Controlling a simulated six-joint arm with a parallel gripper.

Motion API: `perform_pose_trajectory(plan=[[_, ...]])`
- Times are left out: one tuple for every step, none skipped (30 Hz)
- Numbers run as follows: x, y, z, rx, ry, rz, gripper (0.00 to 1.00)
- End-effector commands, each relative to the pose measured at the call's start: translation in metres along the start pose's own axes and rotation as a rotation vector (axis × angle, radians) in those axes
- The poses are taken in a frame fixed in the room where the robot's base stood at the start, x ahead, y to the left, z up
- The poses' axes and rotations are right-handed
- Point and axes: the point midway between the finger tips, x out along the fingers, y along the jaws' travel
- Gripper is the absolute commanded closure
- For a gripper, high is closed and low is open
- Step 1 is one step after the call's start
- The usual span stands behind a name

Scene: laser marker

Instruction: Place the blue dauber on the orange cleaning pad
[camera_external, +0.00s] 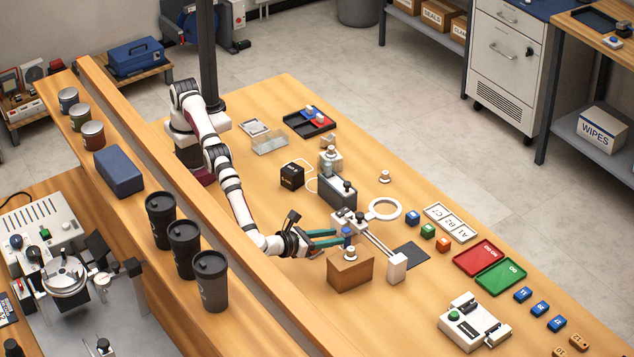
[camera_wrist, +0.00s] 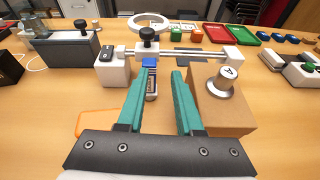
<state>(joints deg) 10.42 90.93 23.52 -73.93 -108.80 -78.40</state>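The blue dauber (camera_wrist: 150,64) has a blue top and a labelled lower body. In the wrist view it stands between the two green fingers of my gripper (camera_wrist: 160,75), nearer the left finger. The fingers are apart, with a visible gap on the right side of the dauber. In the external view my gripper (camera_external: 337,238) reaches the blue dauber (camera_external: 347,232) just behind a brown box. An orange rounded outline (camera_wrist: 92,122) on the table, left of the fingers in the wrist view, looks like the cleaning pad, partly covered by my gripper. I cannot make it out in the external view.
The brown box (camera_external: 350,271) with a silver weight (camera_wrist: 226,82) on top stands close to the right finger. A rail fixture with black knobs (camera_wrist: 185,51) lies just beyond the dauber. Coloured cubes and red and green trays (camera_external: 481,257) are farther right.

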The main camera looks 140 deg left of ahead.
Motion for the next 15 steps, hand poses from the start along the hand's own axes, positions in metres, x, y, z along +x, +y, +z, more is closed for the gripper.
perform_pose_trajectory(plan=[[0.013,-0.013,0.038,0.065,-0.101,-0.047,0.65],[0.022,-0.025,0.071,0.142,-0.203,-0.095,0.65],[0.031,-0.045,0.123,0.294,-0.376,-0.169,0.65],[0.034,-0.062,0.161,0.439,-0.522,-0.226,0.65],[0.032,-0.078,0.193,0.599,-0.669,-0.278,0.65],[0.026,-0.096,0.221,0.828,-0.859,-0.338,0.65],[0.020,-0.106,0.232,1.008,-0.996,-0.378,0.65],[0.014,-0.112,0.235,1.194,-1.129,-0.415,0.65],[0.007,-0.112,0.228,1.448,-1.302,-0.458,0.65],[0.004,-0.105,0.216,1.638,-1.427,-0.489,0.65],[0.003,-0.093,0.199,1.824,-1.547,-0.517,0.65],[0.005,-0.070,0.174,2.056,-1.699,-0.551,0.65],[0.008,-0.048,0.154,2.215,-1.806,-0.574,0.65],[0.011,-0.024,0.137,2.358,-1.909,-0.593,0.65],[0.017,0.008,0.116,-2.282,1.842,0.557,0.65]])
